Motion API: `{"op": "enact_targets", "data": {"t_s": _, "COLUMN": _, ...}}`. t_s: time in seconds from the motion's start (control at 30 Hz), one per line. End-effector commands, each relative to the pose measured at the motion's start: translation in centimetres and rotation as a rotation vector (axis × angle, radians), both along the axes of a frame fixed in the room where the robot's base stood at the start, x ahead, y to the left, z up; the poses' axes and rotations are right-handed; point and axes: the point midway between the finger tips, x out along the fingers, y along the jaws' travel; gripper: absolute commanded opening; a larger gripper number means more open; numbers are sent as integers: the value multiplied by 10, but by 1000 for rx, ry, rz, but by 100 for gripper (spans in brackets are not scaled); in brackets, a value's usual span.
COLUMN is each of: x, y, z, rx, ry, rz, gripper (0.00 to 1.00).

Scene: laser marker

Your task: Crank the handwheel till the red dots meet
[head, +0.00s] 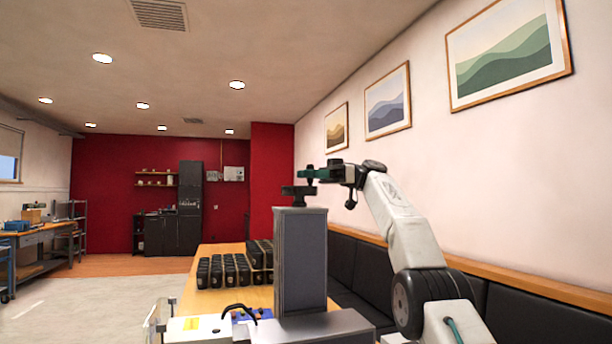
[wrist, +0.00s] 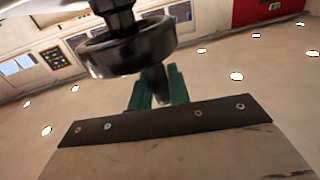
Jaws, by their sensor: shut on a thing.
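The laser marker's grey column (head: 301,262) stands upright on the wooden table in the head view. The dark handwheel (head: 297,190) sits on top of it. In the wrist view the handwheel (wrist: 125,50) is a black round rim on a dark shaft. My gripper (head: 308,175) reaches in from the right at the top of the column. Its green fingers, also in the wrist view (wrist: 160,90), are shut on a dark handle (wrist: 153,82) at the wheel's rim. The fingers partly hide the handle. No red dots can be made out in either view.
Rows of black cylindrical items (head: 224,271) stand on the wooden table (head: 232,300), left of and behind the column. A black curved handle or cable (head: 240,309) lies near the marker's base. A dark padded bench (head: 352,272) runs along the right wall.

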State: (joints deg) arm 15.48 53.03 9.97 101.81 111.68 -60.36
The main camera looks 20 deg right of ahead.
Motion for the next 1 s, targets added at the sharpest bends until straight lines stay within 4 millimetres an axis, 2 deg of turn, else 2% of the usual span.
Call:
{"op": "enact_targets", "data": {"t_s": 0.3, "x": 0, "y": 0, "z": -1, "rx": -1, "ry": -4, "rz": 2, "gripper": 0}}
{"op": "enact_targets", "data": {"t_s": 0.33, "x": 0, "y": 0, "z": -1, "rx": -1, "ry": -5, "rz": 2, "gripper": 27}}
{"op": "enact_targets", "data": {"t_s": 0.37, "x": 0, "y": 0, "z": -1, "rx": -1, "ry": -5, "rz": 2, "gripper": 35}}
{"op": "enact_targets", "data": {"t_s": 0.4, "x": 0, "y": 0, "z": -1, "rx": -1, "ry": -5, "rz": 2, "gripper": 38}}
{"op": "enact_targets", "data": {"t_s": 0.67, "x": 0, "y": -1, "z": 1, "rx": -5, "ry": -2, "rz": -5, "gripper": 38}}
{"op": "enact_targets", "data": {"t_s": 0.77, "x": -1, "y": -13, "z": 6, "rx": -40, "ry": 39, "rz": -63, "gripper": 38}}
{"op": "enact_targets", "data": {"t_s": 0.87, "x": -2, "y": -41, "z": 16, "rx": -117, "ry": 142, "rz": -198, "gripper": 38}}
{"op": "enact_targets", "data": {"t_s": 0.9, "x": -3, "y": -57, "z": 20, "rx": -153, "ry": 199, "rz": -276, "gripper": 38}}
{"op": "enact_targets", "data": {"t_s": 0.93, "x": -3, "y": -50, "z": 20, "rx": -170, "ry": 237, "rz": -292, "gripper": 38}}
{"op": "enact_targets", "data": {"t_s": 1.0, "x": -5, "y": -51, "z": 23, "rx": -217, "ry": 327, "rz": -367, "gripper": 38}}
